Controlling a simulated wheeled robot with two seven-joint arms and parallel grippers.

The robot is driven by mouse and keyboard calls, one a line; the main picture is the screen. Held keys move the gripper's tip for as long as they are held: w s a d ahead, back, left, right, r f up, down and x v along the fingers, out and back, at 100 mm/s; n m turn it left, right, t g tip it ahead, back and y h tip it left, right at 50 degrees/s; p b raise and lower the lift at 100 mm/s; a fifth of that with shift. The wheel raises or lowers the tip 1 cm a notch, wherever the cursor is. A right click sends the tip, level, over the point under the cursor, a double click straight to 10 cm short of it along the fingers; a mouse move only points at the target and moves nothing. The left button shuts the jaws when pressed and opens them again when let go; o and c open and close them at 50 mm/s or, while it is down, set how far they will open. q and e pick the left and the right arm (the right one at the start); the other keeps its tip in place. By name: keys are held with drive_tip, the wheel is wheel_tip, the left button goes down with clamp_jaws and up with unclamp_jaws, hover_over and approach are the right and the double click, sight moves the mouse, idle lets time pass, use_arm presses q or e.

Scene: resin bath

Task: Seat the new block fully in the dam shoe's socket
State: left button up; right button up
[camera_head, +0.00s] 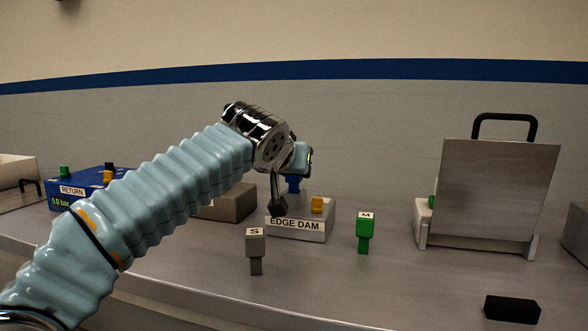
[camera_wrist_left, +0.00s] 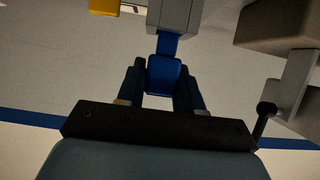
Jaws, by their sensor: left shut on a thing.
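The blue block (camera_head: 293,184) has a wide head and a narrower stem. In the wrist view the block (camera_wrist_left: 163,76) is between the fingers of my left gripper (camera_wrist_left: 161,88), which is shut on its head. Its stem points away from my gripper and meets a light grey part (camera_wrist_left: 176,14); how deep it sits there cannot be told. The lug also shows in the wrist view (camera_wrist_left: 104,6). My left gripper (camera_head: 298,172) is mostly hidden by its wrist. My right gripper is not in view.
A grey S block (camera_head: 255,250) and a green M block (camera_head: 366,232) stand in front of the shoe. A brown box (camera_head: 232,204) is left of it, a blue RETURN box (camera_head: 60,198) further left. A metal plate (camera_head: 491,195) stands right; a black block (camera_head: 512,310) lies in front.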

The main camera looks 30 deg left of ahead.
use_arm(q)
drive_tip(key=shift+f+b, duration=0.65)
drive_tip(key=shift+f, duration=0.15)
drive_tip(key=o, duration=1.1)
drive_tip(key=shift+r, duration=0.1)
drive_tip(key=v, duration=1.4)
drive_tip(key=shift+p, duration=0.3)
